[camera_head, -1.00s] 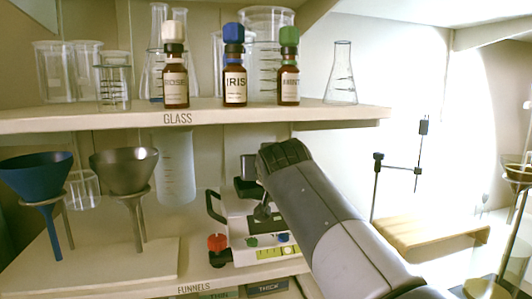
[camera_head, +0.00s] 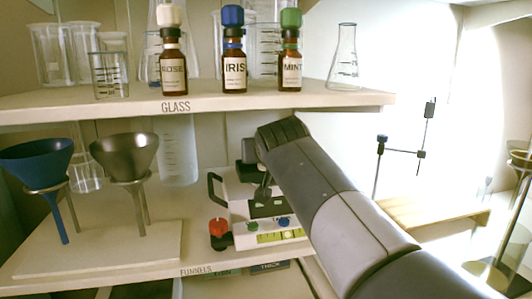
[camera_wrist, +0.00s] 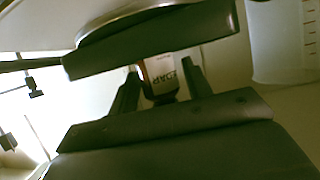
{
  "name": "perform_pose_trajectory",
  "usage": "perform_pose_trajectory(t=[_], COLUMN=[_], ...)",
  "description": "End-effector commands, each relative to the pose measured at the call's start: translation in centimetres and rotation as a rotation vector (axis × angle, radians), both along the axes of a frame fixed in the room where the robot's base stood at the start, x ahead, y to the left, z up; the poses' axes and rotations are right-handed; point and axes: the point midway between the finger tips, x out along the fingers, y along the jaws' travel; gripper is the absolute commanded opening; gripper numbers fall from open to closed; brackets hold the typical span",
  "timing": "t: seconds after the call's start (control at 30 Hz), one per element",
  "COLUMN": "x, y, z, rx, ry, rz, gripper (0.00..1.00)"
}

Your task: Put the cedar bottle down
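The cedar bottle (camera_wrist: 160,75) shows in the wrist view as a brown bottle with a pale label, on which the letters "DAR" can be read. It sits between the two dark fingers of my gripper (camera_wrist: 158,88), which are shut on it. Its cap and base are hidden or unclear. In the head view my arm reaches from the lower right to below the glass shelf, and the bottle cannot be made out there. On the glass shelf (camera_head: 120,107) stand a rose bottle (camera_head: 173,70), an iris bottle (camera_head: 234,70) and a mint bottle (camera_head: 290,70), in a row.
Beakers stand behind the bottles, and a conical flask (camera_head: 345,58) stands to their right. Below, two funnels (camera_head: 38,160) (camera_head: 125,157) stand left of a white apparatus (camera_head: 245,205) with a red-topped part (camera_head: 219,230).

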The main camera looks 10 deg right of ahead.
Motion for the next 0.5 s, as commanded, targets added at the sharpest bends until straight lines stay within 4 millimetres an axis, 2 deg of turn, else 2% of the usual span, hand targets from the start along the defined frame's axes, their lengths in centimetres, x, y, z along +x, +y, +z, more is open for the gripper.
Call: perform_pose_trajectory(t=[0.1, 0.37, 0.5], x=[0.0, 0.0, -1.3], y=[0.0, 0.0, 0.2], z=[0.0, 0.3, 0.9], rx=[0.0, 0.0, 0.0], ry=[0.0, -0.001, -0.003], rz=[0.0, 0.0, 0.002], gripper=[0.54, 0.54, 0.54])
